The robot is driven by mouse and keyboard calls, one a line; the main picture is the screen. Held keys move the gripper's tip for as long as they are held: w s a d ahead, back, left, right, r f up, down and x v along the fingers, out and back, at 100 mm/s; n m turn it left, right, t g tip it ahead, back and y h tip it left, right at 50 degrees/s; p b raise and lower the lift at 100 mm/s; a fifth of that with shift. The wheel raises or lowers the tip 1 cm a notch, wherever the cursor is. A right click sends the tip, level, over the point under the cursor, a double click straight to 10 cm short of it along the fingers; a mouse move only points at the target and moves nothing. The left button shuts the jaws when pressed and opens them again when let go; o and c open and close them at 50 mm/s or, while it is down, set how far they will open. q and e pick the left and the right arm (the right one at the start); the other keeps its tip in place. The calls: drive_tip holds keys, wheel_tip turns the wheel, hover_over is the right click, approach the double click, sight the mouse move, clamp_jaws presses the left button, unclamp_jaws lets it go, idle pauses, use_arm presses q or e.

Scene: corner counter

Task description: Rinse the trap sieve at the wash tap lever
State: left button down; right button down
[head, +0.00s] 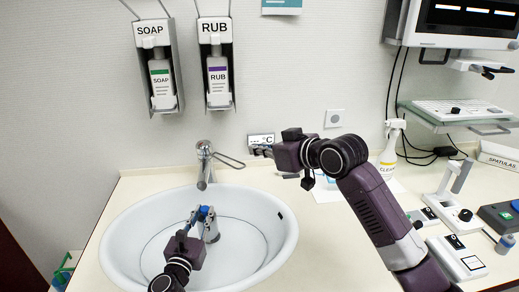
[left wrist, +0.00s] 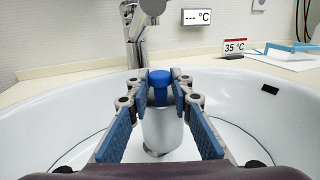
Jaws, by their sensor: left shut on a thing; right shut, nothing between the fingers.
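The trap sieve (left wrist: 162,128) is a pale grey cylinder with a blue knob on top. My left gripper (left wrist: 160,84) is shut on the blue knob, with the sieve upright below the fingers. In the head view the left gripper (head: 204,213) holds the sieve (head: 212,233) inside the white basin. The wash tap (head: 204,165) stands behind them, with its looped lever (head: 230,161) pointing right. My right gripper (head: 257,150) is shut and empty just right of the lever's end; I cannot tell whether it touches. I see no clear water stream.
The round basin (head: 115,241) has a raised rim. SOAP (head: 161,85) and RUB (head: 218,82) dispensers hang on the wall above. A spray bottle (head: 391,145) and lab devices (head: 447,206) stand at the right.

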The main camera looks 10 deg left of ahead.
drive_tip(key=shift+s+d+r, duration=0.2)
drive_tip(key=shift+s+d, duration=0.1)
use_arm(q)
drive_tip(key=s+d, duration=0.3)
drive_tip(key=d, duration=0.4)
drive_tip(key=shift+s+d, duration=0.15)
drive_tip(key=shift+s, duration=0.05)
use_arm(e)
drive_tip(key=shift+r, duration=0.1)
idle(0.4)
use_arm(q)
drive_tip(key=shift+r, duration=0.1)
idle(1.1)
